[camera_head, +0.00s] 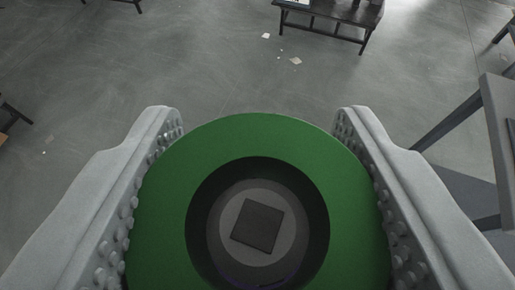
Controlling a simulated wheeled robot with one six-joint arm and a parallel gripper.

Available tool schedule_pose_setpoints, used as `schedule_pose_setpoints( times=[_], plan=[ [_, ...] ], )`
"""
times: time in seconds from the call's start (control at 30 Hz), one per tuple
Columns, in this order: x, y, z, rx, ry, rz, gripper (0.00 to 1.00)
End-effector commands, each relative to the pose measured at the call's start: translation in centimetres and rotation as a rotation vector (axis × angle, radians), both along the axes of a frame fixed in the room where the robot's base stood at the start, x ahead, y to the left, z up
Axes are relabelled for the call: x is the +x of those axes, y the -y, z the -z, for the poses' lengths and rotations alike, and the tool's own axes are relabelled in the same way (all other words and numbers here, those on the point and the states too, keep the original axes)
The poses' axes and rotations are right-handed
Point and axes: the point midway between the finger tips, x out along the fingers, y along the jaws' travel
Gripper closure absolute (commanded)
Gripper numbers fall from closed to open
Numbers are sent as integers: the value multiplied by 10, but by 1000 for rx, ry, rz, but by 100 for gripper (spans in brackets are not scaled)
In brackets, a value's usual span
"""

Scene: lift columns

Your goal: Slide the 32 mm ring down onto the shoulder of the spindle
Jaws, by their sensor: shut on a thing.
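A thick green ring (258,135) fills the lower middle of the view. My gripper (260,128) is shut on it, with one studded grey finger against its left side and one against its right. Through the ring's round hole I see the spindle (283,243), a grey round end with a dark tilted square in its middle. A dark gap shows around the spindle's top and sides within the hole. I cannot tell whether the spindle's end is inside the hole or below it. The shoulder is hidden, and the ring's lower edge is cut off by the frame.
A dark bench (338,22) stands far off at the top, with small pale scraps (295,61) on the floor near it. A grey table or frame (497,125) with slanted legs stands at the right edge. The grey floor (225,70) ahead is mostly clear.

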Motion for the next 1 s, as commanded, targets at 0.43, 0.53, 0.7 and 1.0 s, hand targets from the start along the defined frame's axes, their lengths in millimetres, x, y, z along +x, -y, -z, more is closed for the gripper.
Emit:
schedule_pose_setpoints(
  times=[0.43, 0.53, 0.7, 1.0],
  plan=[
    [0, 0, 18, 0, 0, 0, 76],
    [0, 0, 22, 1, 0, 0, 76],
    [0, 0, 29, 0, -1, 1, 76],
    [0, 0, 39, 1, 0, 0, 76]
  ],
)
